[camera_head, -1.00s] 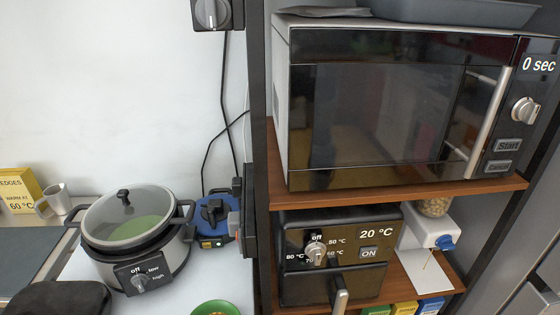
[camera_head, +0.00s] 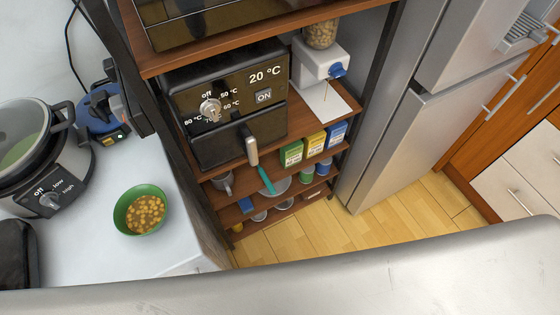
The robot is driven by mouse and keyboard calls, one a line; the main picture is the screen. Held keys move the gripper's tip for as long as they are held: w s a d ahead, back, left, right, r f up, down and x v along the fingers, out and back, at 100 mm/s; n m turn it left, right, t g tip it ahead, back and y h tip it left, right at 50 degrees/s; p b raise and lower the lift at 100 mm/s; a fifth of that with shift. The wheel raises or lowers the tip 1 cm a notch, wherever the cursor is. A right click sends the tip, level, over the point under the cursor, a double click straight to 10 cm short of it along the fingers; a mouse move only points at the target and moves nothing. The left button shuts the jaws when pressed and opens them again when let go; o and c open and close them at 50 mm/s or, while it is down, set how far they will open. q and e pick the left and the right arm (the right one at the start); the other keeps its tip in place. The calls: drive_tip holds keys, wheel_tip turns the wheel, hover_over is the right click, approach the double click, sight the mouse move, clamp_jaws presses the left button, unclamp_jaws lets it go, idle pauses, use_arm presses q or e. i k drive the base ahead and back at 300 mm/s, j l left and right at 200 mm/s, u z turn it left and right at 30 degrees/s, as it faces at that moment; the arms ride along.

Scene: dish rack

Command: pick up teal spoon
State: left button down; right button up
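The teal spoon (camera_head: 266,180) stands tilted in a pale bowl (camera_head: 277,187) on a lower shelf of the rack, below the black oven. Its teal handle shows, leaning up to the left toward the oven's handle; its lower end is hidden or too small to make out. Neither of my grippers is in view.
The black oven (camera_head: 226,105) with its protruding handle (camera_head: 251,150) overhangs the spoon's shelf. Several small boxes (camera_head: 315,145) stand right of it. A green bowl of food (camera_head: 140,210) and slow cooker (camera_head: 42,160) occupy the left counter. The wooden floor (camera_head: 395,220) is clear.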

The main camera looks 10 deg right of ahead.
sight(272, 190)
drive_tip(key=l+u, duration=0.4)
drive_tip(key=k+l+u, duration=0.2)
drive_tip(key=l+u, duration=0.2)
drive_tip(key=k+l+u, duration=0.15)
drive_tip(key=l+u, duration=0.25)
